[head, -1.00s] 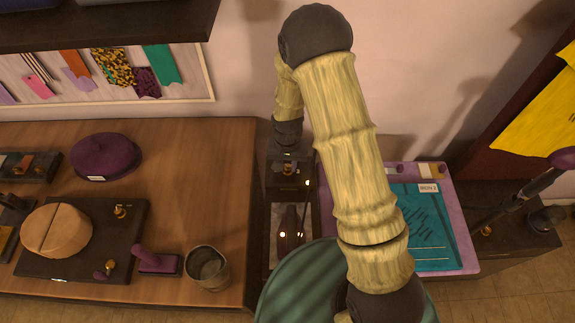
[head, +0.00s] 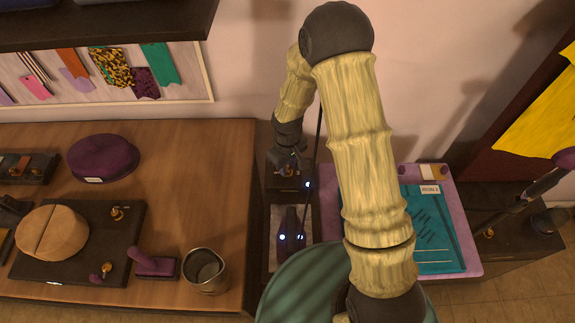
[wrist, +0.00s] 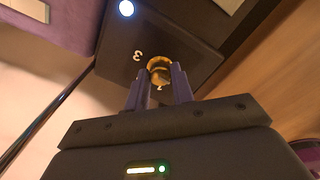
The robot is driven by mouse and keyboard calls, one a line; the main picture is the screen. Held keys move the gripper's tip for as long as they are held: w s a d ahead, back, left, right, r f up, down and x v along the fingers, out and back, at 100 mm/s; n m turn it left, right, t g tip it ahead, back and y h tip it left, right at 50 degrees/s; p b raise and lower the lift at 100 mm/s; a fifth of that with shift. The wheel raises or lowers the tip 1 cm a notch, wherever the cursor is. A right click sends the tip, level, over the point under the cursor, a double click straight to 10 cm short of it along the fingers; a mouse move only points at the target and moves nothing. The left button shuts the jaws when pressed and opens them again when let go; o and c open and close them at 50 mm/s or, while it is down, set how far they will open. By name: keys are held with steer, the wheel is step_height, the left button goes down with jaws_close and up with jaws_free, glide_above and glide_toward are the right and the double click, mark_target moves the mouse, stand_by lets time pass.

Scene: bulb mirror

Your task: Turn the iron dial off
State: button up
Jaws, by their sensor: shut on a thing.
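The iron dial, a small brass knob (wrist: 158,65), sits on a dark panel (wrist: 188,50) with a "3" printed beside it. In the wrist view my gripper (wrist: 160,88) has its two fingers on either side of the knob, shut on it. The fingers hide part of the knob. A lit bluish-white lamp (wrist: 126,8) is on the same panel. In the head view my gripper (head: 287,166) is over the dark stand in the gap right of the table; the knob is mostly covered there. The dark iron (head: 291,230) stands just in front, with bluish-white lights.
The wooden table (head: 215,150) is close on the left, with a steel cup (head: 206,270) near its right edge. A lilac board with a teal sheet (head: 430,230) lies on the right. A round green top (head: 310,285) is in front.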

mark_target(288, 168)
steer(key=shift+w+r+n, duration=0.1)
steer(key=shift+w+n, duration=0.05)
steer(key=shift+n, duration=0.15)
steer(key=o, duration=1)
step_height(288, 168, up, 17)
steer(key=b, duration=0.1)
steer(key=shift+r+b, duration=0.15)
steer(key=shift+b, duration=0.2)
